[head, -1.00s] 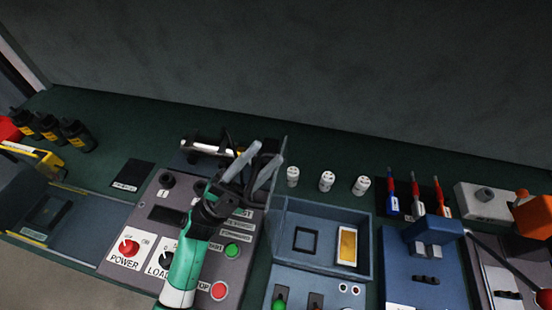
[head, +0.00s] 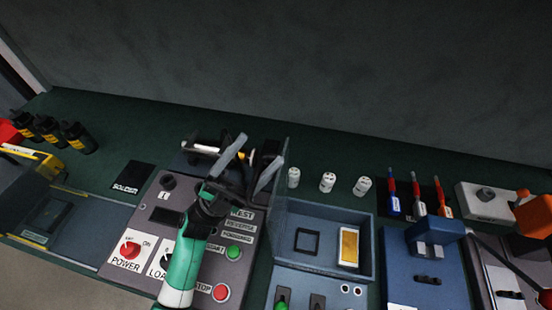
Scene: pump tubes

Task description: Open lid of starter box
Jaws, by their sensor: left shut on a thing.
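The starter box (head: 372,250) is an open-topped blue-grey box at lower centre, with a black square outline and a yellow panel inside. Its thin, dark, see-through lid (head: 279,200) stands upright along the box's left side, swung away from the opening. My left gripper (head: 253,157) reaches up from below over the grey control panel, at the lid's upper left. Its two grey fingers show, with a dark part between and behind them. It is shut on the lid, though the contact itself is hard to see. My right gripper is out of view.
The grey control panel (head: 190,262) with knobs and buttons lies under my left arm. Several white cylinders (head: 328,182) stand behind the box. Red- and blue-handled tools (head: 416,190) and a blue fixture (head: 405,275) are to the right.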

